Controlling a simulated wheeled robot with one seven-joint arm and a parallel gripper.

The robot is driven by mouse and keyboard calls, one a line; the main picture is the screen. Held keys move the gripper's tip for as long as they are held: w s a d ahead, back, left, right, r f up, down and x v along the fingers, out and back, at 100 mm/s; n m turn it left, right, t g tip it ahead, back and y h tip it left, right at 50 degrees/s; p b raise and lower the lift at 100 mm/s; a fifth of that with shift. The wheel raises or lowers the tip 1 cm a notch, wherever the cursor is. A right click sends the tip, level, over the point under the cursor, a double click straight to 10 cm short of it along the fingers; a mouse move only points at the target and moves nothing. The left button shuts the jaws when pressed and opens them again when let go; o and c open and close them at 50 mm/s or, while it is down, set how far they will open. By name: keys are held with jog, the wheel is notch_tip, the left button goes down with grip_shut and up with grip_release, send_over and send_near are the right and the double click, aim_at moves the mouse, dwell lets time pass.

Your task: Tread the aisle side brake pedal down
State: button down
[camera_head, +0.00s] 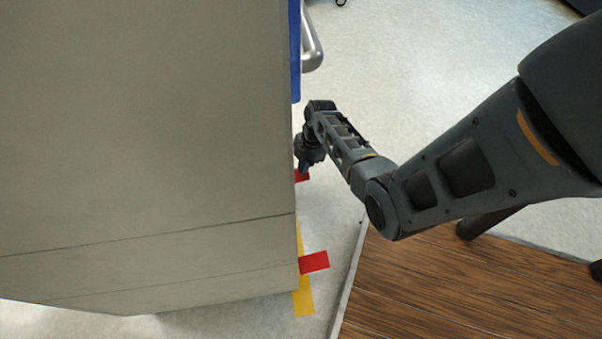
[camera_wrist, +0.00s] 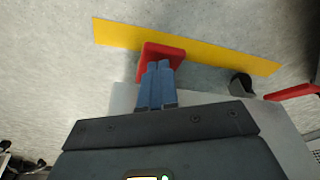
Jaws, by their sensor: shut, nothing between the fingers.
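Two red pedals stick out low along the right side of the large grey cabinet. The far red pedal (camera_head: 303,177) is partly covered by my gripper (camera_head: 303,168) in the head view. In the wrist view this red pedal (camera_wrist: 150,48) lies at the tips of my shut blue fingers (camera_wrist: 158,66), which overlap it; I cannot tell whether they touch it. The near red pedal (camera_head: 314,262) is clear of my arm; a red piece (camera_wrist: 292,92) also shows at the right of the wrist view. No label shows which pedal is the aisle side one.
The grey cabinet (camera_head: 150,130) fills the left of the head view. A yellow floor strip (camera_head: 304,302) runs by the pedals. A black caster-like part (camera_wrist: 242,85) is right of the fingers. A silver handle (camera_head: 312,48) and brown wooden surface (camera_head: 450,285) flank my arm.

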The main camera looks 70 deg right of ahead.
jog(key=shift+f+b, duration=1.25)
jog(key=shift+f, duration=0.75)
jog(key=shift+s+d+r, duration=0.25)
jog(key=shift+d+r, duration=0.1)
jog(key=shift+d, duration=0.05)
jog(key=shift+s+d+r+p, duration=0.25)
jog(key=shift+s+d+p, duration=0.15)
jog(key=shift+s+d, duration=0.3)
jog(key=shift+w+d+r, duration=0.1)
jog(key=shift+d+r, duration=0.05)
jog(key=p+v, duration=0.4)
jog(key=v, duration=0.3)
jog(key=shift+r, duration=0.25)
